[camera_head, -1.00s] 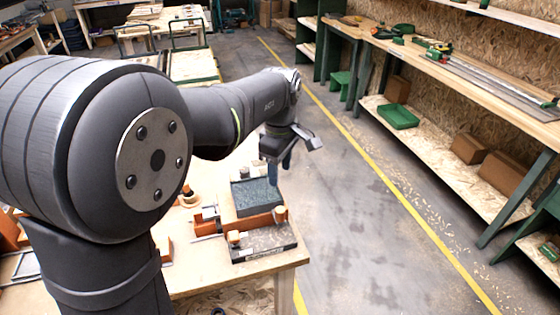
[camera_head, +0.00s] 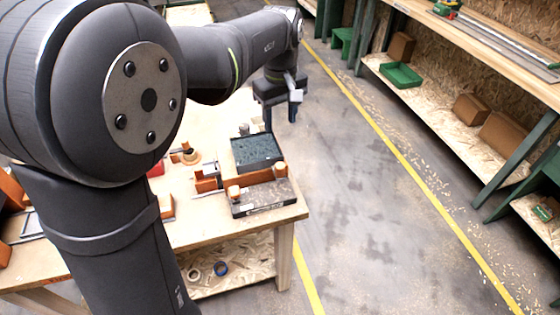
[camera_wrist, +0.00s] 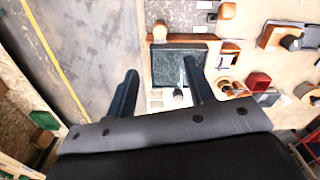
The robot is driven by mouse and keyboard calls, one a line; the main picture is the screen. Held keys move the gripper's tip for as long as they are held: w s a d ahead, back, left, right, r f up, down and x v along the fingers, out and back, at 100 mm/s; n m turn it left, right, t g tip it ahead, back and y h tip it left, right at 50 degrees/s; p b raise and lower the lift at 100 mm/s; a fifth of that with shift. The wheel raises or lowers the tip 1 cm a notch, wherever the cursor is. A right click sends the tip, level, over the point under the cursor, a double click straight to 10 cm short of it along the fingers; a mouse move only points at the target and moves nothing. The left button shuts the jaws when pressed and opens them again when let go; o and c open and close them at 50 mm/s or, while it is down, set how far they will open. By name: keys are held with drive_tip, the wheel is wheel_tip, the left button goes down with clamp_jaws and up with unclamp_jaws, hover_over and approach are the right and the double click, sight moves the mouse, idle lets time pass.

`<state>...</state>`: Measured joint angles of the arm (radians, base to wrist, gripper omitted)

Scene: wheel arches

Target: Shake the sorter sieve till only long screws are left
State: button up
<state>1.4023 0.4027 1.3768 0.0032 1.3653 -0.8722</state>
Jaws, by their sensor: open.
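The sorter sieve (camera_head: 256,152) is a dark, speckled rectangular tray near the right end of the workbench. The sieve also shows in the wrist view (camera_wrist: 172,68). My gripper (camera_head: 281,116) is open and empty, above and beyond the sieve in the head view, apart from it. In the wrist view, its two dark fingers (camera_wrist: 160,70) point toward the sieve, one overlapping its right edge. Single screws are too small to tell apart.
Light knobs (camera_head: 279,169) stand at the frame's corners. The table (camera_head: 190,230) ends just right of the base. Shelves (camera_head: 470,140) stand across the open floor at right.

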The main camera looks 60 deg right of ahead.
sight(280, 165)
drive_tip(key=shift+m, duration=0.6)
wheel_tip(280, 165, down, 18)
drive_tip(key=shift+r, duration=0.25)
clamp_jaws()
